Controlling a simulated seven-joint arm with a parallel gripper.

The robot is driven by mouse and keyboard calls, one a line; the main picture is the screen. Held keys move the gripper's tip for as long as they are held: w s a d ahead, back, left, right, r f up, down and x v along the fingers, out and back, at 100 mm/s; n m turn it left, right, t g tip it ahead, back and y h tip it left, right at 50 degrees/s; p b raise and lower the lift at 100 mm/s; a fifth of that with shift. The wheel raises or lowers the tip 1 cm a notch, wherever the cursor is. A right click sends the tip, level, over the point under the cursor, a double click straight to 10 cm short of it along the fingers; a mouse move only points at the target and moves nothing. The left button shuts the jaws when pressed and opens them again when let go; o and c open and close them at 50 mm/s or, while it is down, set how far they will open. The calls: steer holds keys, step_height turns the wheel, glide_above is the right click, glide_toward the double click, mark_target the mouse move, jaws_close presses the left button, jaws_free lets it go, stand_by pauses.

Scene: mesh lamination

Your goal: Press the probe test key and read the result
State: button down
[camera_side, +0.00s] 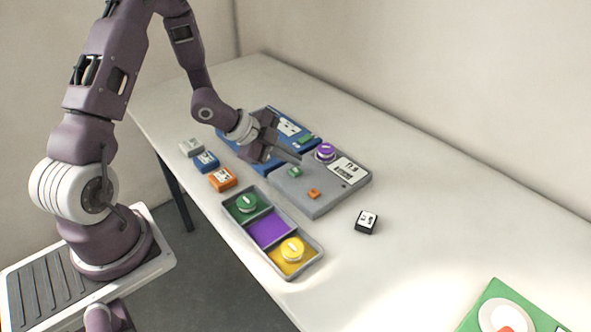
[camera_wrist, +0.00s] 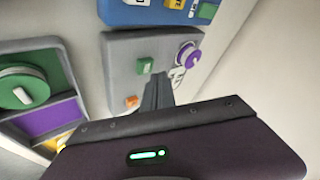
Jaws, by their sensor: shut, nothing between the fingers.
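A grey panel (camera_side: 325,199) lies on the table. It carries a green key (camera_side: 295,171), an orange key (camera_side: 314,194), a round purple piece with a white mark (camera_side: 325,151) and a white readout plate (camera_side: 347,170) with dark marks too small to read. I cannot tell which key is the probe test key. My gripper (camera_side: 299,161) is shut and empty, its fingertips over the panel near the green key. In the wrist view the fingers (camera_wrist: 158,80) show beside the green key (camera_wrist: 145,66), with the orange key (camera_wrist: 132,101) to their lower left. Contact cannot be told.
A blue panel (camera_side: 232,151) adjoins the grey one at the back. A tray (camera_side: 301,274) holds a green disc and a yellow disc; its purple compartment is empty. White, blue and orange blocks stand at left, a black block (camera_side: 367,222) at right. The right side is mostly clear.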

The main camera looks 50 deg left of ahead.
mark_target(291, 170)
steer(key=shift+r, duration=2.5)
steer(key=shift+a+r, duration=0.1)
steer(key=shift+r, duration=0.2)
steer(key=s+a+r+n+y, duration=0.2)
steer(key=s+r+n+y, duration=0.35)
steer(key=r, duration=0.55)
steer(key=s+d+r+n+g+h, duration=0.1)
steer(key=s+d+n, duration=0.3)
steer(key=s, duration=0.6)
steer(key=s+d+r+n+g, duration=0.1)
steer(key=s+d+r+n, duration=0.3)
steer(key=s, duration=0.6)
steer(key=shift+s+d+r+g+h, duration=0.2)
steer(key=shift+d+r+g+h, duration=0.2)
steer(key=shift+d, duration=0.8)
